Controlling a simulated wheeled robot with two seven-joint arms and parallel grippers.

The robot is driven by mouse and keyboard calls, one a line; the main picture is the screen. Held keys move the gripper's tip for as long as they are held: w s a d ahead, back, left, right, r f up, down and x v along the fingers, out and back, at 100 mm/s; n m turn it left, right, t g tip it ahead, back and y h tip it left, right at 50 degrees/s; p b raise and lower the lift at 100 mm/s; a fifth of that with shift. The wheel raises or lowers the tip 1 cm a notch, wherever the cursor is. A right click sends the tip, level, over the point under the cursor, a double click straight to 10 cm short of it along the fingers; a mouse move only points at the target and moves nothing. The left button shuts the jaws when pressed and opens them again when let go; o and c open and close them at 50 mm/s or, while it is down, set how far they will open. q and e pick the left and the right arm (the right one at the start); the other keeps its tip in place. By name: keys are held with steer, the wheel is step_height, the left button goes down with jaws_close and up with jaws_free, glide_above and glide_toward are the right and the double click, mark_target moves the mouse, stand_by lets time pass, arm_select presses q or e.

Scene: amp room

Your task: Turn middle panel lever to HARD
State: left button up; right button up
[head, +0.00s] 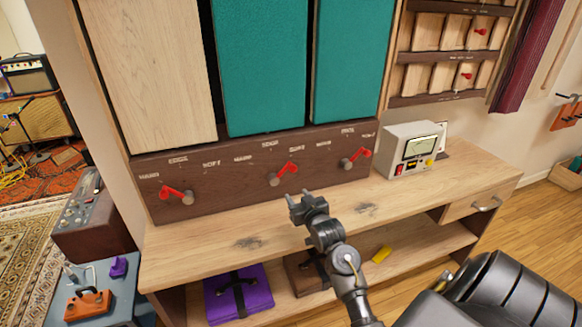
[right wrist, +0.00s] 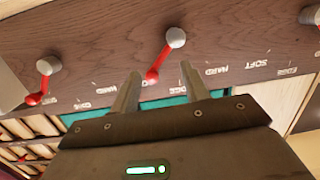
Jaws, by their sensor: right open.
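A dark wooden strip (head: 235,178) under the tall panels carries three red levers on grey knobs. The middle lever (head: 285,172) points up and right, toward its SOFT label, away from the HARD label at its left. My right gripper (head: 305,198) is open and empty, just in front of and below the middle lever. In the right wrist view, which is turned over, the middle lever (right wrist: 162,58) shows between the open fingertips (right wrist: 159,70); contact cannot be seen. My left gripper is out of view.
The left lever (head: 178,195) points left toward HARD; the right lever (head: 356,158) points right toward SOFT. A grey meter box (head: 412,150) stands on the wooden bench (head: 200,243) at right. A purple case (head: 238,297) lies below. The bench top is otherwise mostly clear.

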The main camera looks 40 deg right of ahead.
steer(key=t+h, duration=0.1)
glide_toward(292, 165)
steer(key=f, duration=0.1)
steer(key=shift+m, duration=0.4)
steer(key=p+x, duration=0.1)
steer(key=x, duration=1)
steer(key=shift+w+d, duration=0.2)
jaws_close()
